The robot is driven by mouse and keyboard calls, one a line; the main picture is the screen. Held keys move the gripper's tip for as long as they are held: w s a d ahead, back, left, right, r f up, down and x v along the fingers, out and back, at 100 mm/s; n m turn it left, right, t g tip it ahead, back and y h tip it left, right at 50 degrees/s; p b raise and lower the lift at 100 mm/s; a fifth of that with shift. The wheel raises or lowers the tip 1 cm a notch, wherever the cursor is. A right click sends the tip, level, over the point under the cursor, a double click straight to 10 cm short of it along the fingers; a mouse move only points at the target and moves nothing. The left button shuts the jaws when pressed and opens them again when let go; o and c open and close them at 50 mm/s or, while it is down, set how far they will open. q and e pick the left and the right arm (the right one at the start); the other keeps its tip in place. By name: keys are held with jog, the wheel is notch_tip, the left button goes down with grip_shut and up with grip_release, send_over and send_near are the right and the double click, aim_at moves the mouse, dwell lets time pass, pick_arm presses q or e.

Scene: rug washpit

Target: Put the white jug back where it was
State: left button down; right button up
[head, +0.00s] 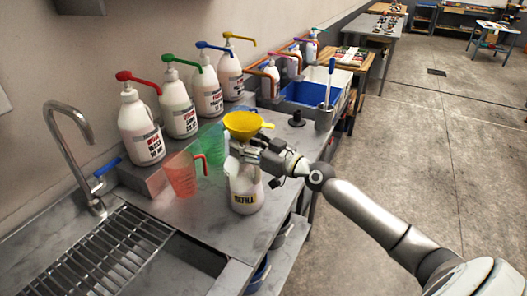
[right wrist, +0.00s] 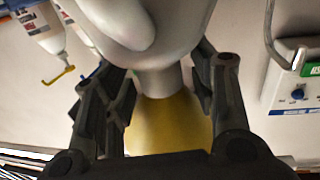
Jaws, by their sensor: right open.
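The white jug (head: 246,198), labelled "REFILL", stands upright at the front edge of the grey bench, with a yellow funnel (head: 242,121) on top. My right gripper (head: 252,152) is at the jug's upper part, just below the funnel, and hides some of it. In the right wrist view my gripper (right wrist: 162,75) is open, with one finger on each side of the jug's pale neck (right wrist: 165,81). The funnel (right wrist: 168,127) shows there too, and the jug's body (right wrist: 115,18) fills the top. My left gripper is not in view.
A clear red measuring jug (head: 181,176) and a green one (head: 211,143) stand close left of the white jug. Several pump bottles (head: 145,135) line a raised shelf behind. A blue bin (head: 302,92) is farther back. A drain rack (head: 95,262) and tap (head: 75,150) are left.

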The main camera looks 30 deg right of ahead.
jog(key=b+v, duration=0.6)
jog(key=v, duration=0.5)
jog(key=shift+s, duration=0.3)
jog(key=shift+d, duration=0.1)
jog(key=shift+f, duration=0.1)
